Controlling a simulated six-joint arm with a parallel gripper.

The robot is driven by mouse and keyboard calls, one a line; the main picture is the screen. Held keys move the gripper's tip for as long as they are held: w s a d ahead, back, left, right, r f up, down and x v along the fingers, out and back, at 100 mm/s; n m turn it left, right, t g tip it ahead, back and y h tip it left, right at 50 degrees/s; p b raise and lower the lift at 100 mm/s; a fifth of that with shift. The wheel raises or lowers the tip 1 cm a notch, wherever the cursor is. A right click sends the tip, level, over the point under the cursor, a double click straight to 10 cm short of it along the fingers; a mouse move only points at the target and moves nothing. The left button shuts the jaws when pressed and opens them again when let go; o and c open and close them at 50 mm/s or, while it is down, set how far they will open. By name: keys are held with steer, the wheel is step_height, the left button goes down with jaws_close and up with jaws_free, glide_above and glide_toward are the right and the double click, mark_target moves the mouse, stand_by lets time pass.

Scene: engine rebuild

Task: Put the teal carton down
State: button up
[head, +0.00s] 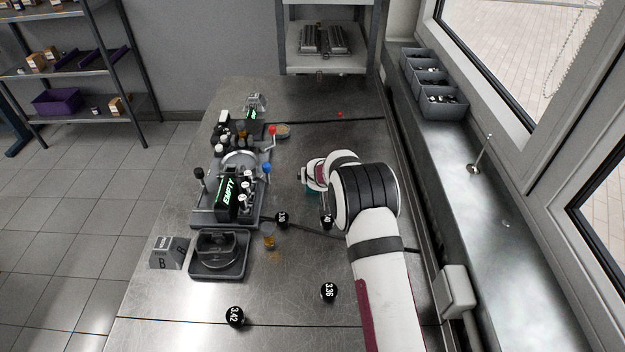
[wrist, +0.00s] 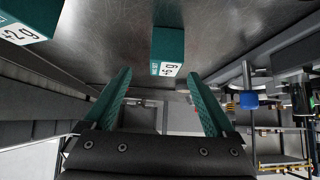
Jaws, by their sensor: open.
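In the wrist view a teal carton (wrist: 168,50) with a white label rests on the metal bench, just beyond my fingertips and roughly in line with the gap between them. A second teal carton (wrist: 32,18) with a similar label shows at the top left, cut off by the frame. My gripper (wrist: 157,74) is open, its two teal-padded fingers apart with nothing held between them. In the head view my gripper (head: 306,181) is low over the middle of the bench, mostly hidden by my wrist. A bit of teal shows beneath it; I cannot tell whether it is carton or finger.
The engine fixture with an "EMPTY" display (head: 230,191) stands to the left. Black numbered balls (head: 328,292) and a small amber cup (head: 269,236) lie on the near bench. Grey bins (head: 442,104) line the window sill. The far bench (head: 330,98) is mostly clear.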

steer(key=shift+a+x, duration=0.2)
steer(key=shift+x, duration=1.15)
steer(key=shift+a+x, duration=0.15)
steer(key=shift+x, duration=1.2)
jaws_close()
steer(key=shift+w+r, duration=0.1)
steer(key=shift+r, duration=0.05)
